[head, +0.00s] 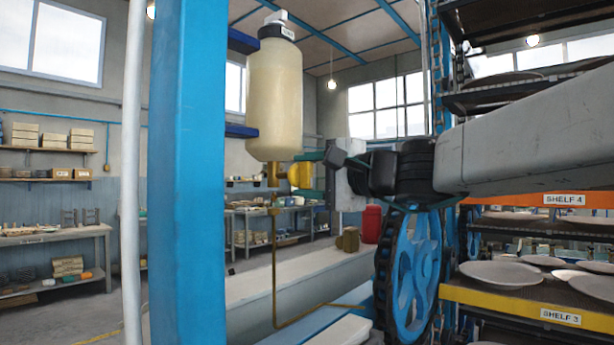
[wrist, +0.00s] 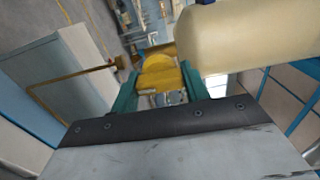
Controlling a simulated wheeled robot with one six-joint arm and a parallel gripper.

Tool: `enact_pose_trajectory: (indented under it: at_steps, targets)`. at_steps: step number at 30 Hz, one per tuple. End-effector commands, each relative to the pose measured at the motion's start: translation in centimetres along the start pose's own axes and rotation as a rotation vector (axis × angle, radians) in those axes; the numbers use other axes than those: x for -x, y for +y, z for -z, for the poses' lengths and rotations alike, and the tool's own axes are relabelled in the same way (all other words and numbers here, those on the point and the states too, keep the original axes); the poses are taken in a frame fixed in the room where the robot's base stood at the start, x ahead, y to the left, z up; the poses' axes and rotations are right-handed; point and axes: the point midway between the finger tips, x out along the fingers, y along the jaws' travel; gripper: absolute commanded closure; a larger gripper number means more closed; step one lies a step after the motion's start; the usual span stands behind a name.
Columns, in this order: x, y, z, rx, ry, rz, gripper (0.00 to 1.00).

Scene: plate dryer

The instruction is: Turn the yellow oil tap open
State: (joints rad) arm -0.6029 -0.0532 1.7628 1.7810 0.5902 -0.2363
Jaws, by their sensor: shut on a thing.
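The yellow oil tap (head: 301,175) sits on a brass fitting (head: 273,172) under a cream oil bottle (head: 274,98) with a dark collar and a pale top. My gripper (head: 308,174) reaches in from the right, and its green fingers are shut on the yellow tap. In the wrist view the yellow tap (wrist: 158,76) lies between the two green fingertips (wrist: 157,82). The bottle (wrist: 245,36) is close beside the right finger there. The finger contact on the far side of the tap is hidden in the head view.
A blue post (head: 188,180) stands at the left. A thin brass pipe (head: 275,270) runs down from the fitting. A blue wheel with a dark chain (head: 412,270) is below my arm. Plate shelves (head: 560,300) stand at the right.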

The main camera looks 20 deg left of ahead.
Motion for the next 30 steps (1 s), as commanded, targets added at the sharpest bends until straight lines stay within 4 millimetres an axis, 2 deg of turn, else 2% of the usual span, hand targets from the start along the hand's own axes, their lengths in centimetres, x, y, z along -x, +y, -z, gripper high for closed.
enact_pose_trajectory:
  at_steps: [2,3,5,15,17,24,30]
  targets:
    - [0.0,0.1,0.1,-0.002,0.002,-0.001,0.77]
    - [0.0,0.1,0.1,-0.002,0.002,-0.001,0.46]
    - [0.0,0.1,0.1,-0.002,0.001,-0.001,0.33]
    - [0.4,0.0,0.0,0.0,0.001,0.0,0.33]
    - [1.1,0.0,0.1,0.0,0.002,0.0,0.33]
    - [5.2,0.0,0.1,0.0,0.003,0.001,0.33]
    - [7.4,0.1,0.1,-0.001,0.003,-0.001,0.33]
